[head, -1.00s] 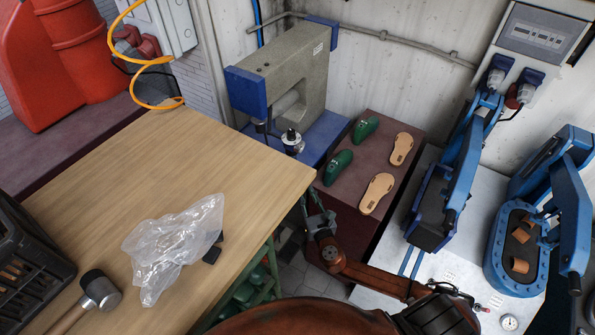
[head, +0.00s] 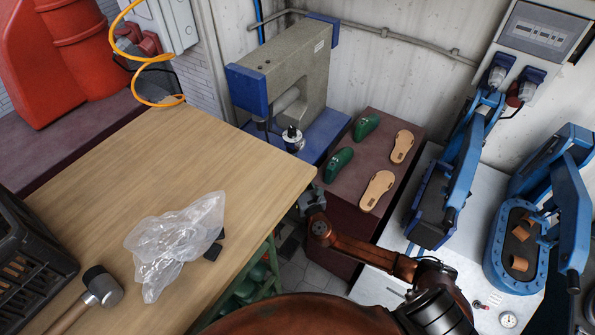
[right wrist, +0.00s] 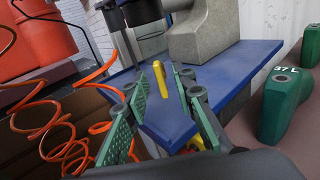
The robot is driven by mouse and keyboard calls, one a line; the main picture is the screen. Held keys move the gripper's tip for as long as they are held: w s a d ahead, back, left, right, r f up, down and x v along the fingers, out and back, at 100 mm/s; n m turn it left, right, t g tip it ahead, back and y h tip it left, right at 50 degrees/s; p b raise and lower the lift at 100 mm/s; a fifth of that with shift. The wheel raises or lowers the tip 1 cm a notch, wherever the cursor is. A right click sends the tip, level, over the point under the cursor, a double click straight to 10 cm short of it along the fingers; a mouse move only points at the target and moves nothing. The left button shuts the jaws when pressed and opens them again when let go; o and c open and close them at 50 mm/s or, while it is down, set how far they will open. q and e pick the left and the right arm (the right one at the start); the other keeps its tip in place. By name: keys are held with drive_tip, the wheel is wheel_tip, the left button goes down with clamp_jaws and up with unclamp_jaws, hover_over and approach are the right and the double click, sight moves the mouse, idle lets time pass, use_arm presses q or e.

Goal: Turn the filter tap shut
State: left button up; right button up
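In the right wrist view a short yellow bar (right wrist: 152,47), which looks like the tap lever, shows ahead of my right gripper, by dark cylindrical parts above the blue base (right wrist: 212,75). My right gripper (right wrist: 172,82) is open, its green-padded fingers apart on either side, pointing toward the bar with nothing held. In the head view the right gripper (head: 311,199) is beside the table corner, below the small silver and black unit (head: 292,139) on the press base. The tap lever cannot be made out there. My left gripper is not in view.
The wooden table (head: 250,175) has a plastic bag (head: 175,240), a mallet (head: 98,290) and a black crate (head: 30,255). Green lasts (head: 338,164) and tan soles (head: 377,190) lie on the dark bench right of the grey press (head: 290,65). An orange coiled hose (right wrist: 60,130) hangs left of the gripper.

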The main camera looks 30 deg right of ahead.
clamp_jaws()
drive_tip(key=shift+f+m, duration=0.1)
drive_tip(key=shift+m, duration=0.2)
idle(0.3)
drive_tip(key=shift+d+f+m+b, duration=0.15)
drive_tip(key=shift+m+b, duration=1.55)
drive_tip(key=shift+m, duration=2.6)
drive_tip(key=shift+d+f+m+b, duration=0.15)
drive_tip(key=shift+m+b, duration=1.5)
drive_tip(key=shift+m, duration=2.65)
drive_tip(key=shift+r, duration=0.1)
